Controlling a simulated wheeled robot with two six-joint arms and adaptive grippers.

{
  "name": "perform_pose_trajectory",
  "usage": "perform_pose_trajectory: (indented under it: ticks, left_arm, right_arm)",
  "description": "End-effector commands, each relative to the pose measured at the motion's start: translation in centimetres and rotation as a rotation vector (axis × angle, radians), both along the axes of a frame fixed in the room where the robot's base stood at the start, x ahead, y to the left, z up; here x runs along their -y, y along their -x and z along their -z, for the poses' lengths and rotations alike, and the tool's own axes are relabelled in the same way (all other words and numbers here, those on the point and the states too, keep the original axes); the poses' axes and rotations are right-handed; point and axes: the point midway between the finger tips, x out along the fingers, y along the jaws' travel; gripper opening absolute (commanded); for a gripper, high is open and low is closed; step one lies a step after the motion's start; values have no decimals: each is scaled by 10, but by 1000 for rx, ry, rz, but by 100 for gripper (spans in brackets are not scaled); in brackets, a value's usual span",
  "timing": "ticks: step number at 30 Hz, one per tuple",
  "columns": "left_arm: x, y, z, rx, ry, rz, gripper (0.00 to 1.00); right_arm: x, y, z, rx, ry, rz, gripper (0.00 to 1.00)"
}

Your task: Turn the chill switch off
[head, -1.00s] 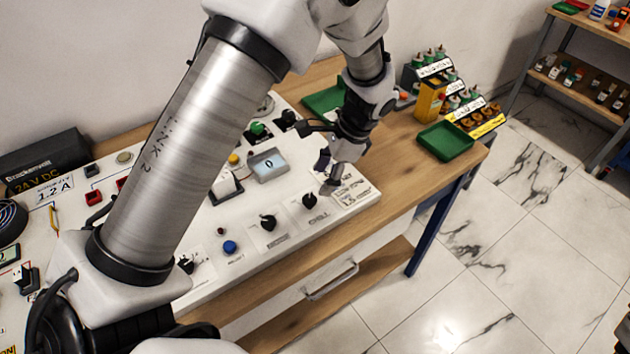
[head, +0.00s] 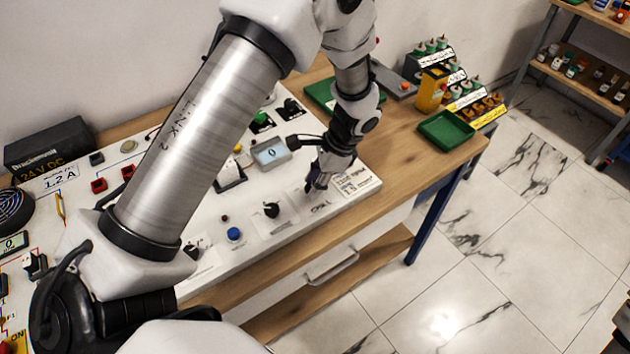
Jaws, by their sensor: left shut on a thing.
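My left gripper (head: 314,186) points down at the front right of the white panel (head: 350,200). It is shut on the black knob of the chill switch, which its fingers hide almost fully. The CHILL label (head: 320,206) shows just in front of the fingers. The knob's pointing direction cannot be seen. My right gripper is out of view.
A similar black knob (head: 271,210) and a blue button (head: 234,234) lie left of the chill switch. A small display (head: 271,153) reading 0 stands behind. A green tray (head: 446,135) sits on the wooden table at right.

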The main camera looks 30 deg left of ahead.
Motion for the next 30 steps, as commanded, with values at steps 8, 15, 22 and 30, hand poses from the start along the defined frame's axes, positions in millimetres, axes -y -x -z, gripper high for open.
perform_pose_trajectory:
  ticks: [8, 15, 22, 30]
  left_arm:
    - [0, 3, 4, -9, 2, -59, 0]
    - [-1, 3, 4, -10, 2, -203, 0]
    - [-2, 2, 4, -11, 3, -409, 0]
    - [-4, 2, 3, -11, 1, -665, 0]
  right_arm:
    - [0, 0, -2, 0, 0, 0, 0]
    - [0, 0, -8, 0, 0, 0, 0]
    - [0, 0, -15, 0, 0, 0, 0]
    - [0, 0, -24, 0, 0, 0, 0]
